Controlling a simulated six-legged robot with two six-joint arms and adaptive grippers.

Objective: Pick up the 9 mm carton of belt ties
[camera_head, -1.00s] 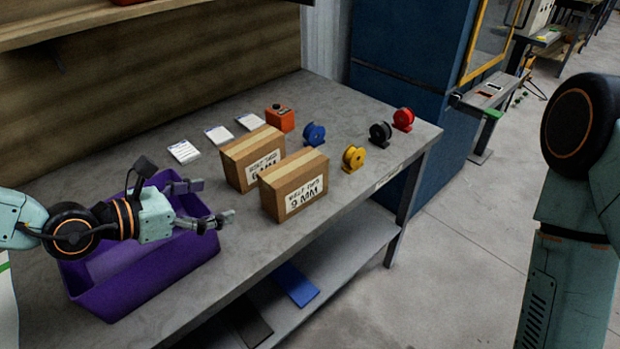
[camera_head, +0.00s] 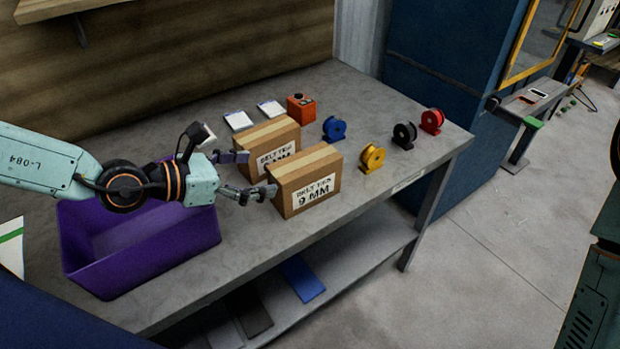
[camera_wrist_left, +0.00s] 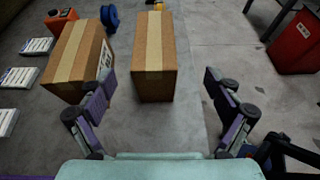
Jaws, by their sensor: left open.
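The 9 mm carton of belt ties (camera_head: 306,181) is a brown box with tan tape and a white label, standing on the workbench. In the left wrist view the carton (camera_wrist_left: 154,60) lies ahead, between the lines of the two open fingers. My left gripper (camera_head: 250,175) is open and empty, just left of the carton; in the wrist view the fingers (camera_wrist_left: 157,100) are spread wider than the box. A second belt ties carton (camera_head: 268,143) stands just behind it, its label partly hidden; it is at left in the wrist view (camera_wrist_left: 82,58). My right gripper is out of view.
A purple bin (camera_head: 140,250) stands on the bench under my left arm. Blue (camera_head: 334,128), yellow (camera_head: 372,158), black (camera_head: 404,135) and red (camera_head: 432,121) spools stand to the right. An orange box (camera_head: 301,107) and white cards lie behind. The bench front is clear.

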